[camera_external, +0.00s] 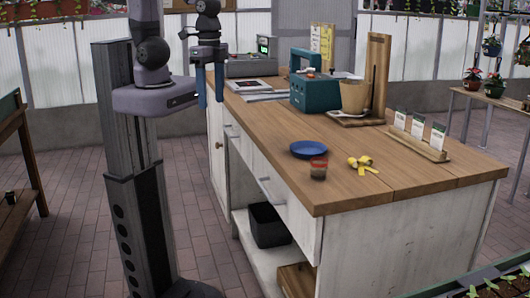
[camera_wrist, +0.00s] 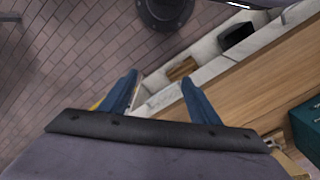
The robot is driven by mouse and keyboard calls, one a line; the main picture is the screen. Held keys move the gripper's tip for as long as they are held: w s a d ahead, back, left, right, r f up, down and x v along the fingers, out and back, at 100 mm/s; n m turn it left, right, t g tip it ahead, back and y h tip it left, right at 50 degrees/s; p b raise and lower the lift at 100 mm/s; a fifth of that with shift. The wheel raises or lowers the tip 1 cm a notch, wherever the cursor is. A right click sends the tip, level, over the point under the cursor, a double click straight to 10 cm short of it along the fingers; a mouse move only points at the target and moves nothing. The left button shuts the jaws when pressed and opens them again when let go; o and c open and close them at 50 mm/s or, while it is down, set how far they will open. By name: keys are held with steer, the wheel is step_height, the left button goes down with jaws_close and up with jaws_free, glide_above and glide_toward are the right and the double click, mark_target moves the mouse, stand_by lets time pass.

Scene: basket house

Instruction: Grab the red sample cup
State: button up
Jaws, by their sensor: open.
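A small cup with a red rim (camera_external: 318,169) stands upright near the front edge of the wooden tabletop (camera_external: 400,183). It looks partly see-through, with dark contents. A blue plate (camera_external: 309,149) is just behind it, and a yellow object (camera_external: 362,164) lies to its right. My gripper (camera_external: 211,103) is to the left of the bench, pointing down, well away from the cup. In the wrist view my gripper (camera_wrist: 158,92) has its two blue fingers apart with nothing between them. The cup cannot be made out in the wrist view.
A black bin (camera_external: 268,225) sits on the lower shelf. A drawer front is on the bench's left side.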

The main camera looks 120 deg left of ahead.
steer(key=w+d+f+t+b, duration=0.25)
steer(key=w+f+b, duration=0.2)
steer(key=w, duration=0.45)
steer(key=t+b, duration=1)
steer(key=b, duration=0.1)
glide_toward(327, 162)
step_height(327, 162, up, 3)
steer(key=s, duration=0.1)
steer(key=w+r+t+b, duration=0.3)
steer(key=w+t+b, duration=0.1)
steer(key=t+b, duration=0.15)
step_height(327, 162, down, 11)
steer(key=shift+w+a+f+p, duration=0.15)
steer(key=shift+w+f+p, duration=0.05)
steer(key=shift+p, duration=0.2)
steer(key=shift+w+r+p, duration=0.15)
steer(key=shift+w+p, duration=0.45)
steer(key=shift+w, duration=0.8)
steer(key=shift+w+r+p, duration=0.2)
steer(key=shift+w+p, duration=0.35)
steer(key=shift+w, duration=0.9)
steer(key=shift+w+f, duration=0.1)
steer(key=shift+w, duration=0.75)
steer(key=shift+c, duration=0.3)
